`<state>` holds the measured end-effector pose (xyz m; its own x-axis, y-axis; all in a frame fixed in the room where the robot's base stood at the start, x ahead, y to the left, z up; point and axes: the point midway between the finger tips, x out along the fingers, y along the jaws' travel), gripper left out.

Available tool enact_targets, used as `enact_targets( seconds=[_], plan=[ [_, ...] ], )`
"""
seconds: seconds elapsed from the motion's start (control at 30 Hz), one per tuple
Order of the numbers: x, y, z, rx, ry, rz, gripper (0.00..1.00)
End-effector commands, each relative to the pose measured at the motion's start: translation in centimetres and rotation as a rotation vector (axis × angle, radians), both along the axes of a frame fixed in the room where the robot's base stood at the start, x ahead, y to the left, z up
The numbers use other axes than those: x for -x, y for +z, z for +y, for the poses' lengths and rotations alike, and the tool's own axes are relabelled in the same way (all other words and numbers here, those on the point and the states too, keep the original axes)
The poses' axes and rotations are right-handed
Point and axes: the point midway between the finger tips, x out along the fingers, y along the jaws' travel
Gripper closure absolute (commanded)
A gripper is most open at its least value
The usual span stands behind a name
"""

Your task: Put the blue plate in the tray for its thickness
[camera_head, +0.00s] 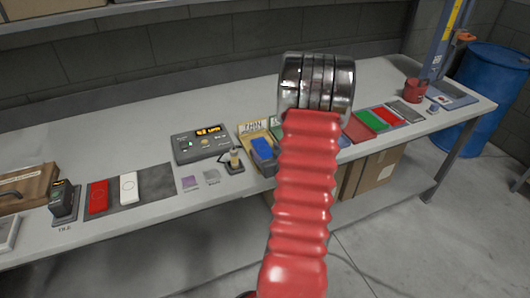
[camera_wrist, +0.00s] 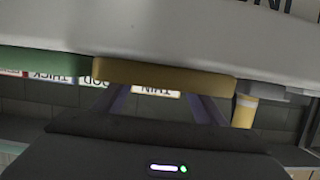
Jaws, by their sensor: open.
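A blue plate (camera_head: 262,148) shows in the head view at the yellow tray (camera_head: 245,134) marked THIN. It looks to lie over or inside that tray; I cannot tell how it rests. A green tray (camera_head: 275,126) stands just right of it, partly hidden by my arm. In the wrist view the yellow tray (camera_wrist: 165,74) is close ahead, with the green tray (camera_wrist: 45,61) to its left. My gripper (camera_wrist: 158,97) is open, its two dark fingers reaching toward the yellow tray. No plate shows between the visible finger parts.
A display unit (camera_head: 202,143) stands behind a small tan-topped device (camera_head: 235,160). Red and white pieces lie on a dark mat (camera_head: 150,192) at left. Green and red plates lie on the right of the bench, near a red container (camera_head: 414,90). A blue barrel (camera_head: 493,85) stands beyond.

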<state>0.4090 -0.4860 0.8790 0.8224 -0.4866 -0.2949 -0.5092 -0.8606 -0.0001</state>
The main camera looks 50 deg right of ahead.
Motion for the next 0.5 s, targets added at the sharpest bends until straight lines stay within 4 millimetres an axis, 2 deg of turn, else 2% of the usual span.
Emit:
enact_targets(
  seconds=[0.27,0.5],
  plan=[
    [1.2,0.4,0.7,-0.001,0.000,0.001,0.33],
    [4.4,1.6,2.5,0.000,-0.003,0.000,0.33]
  ],
)
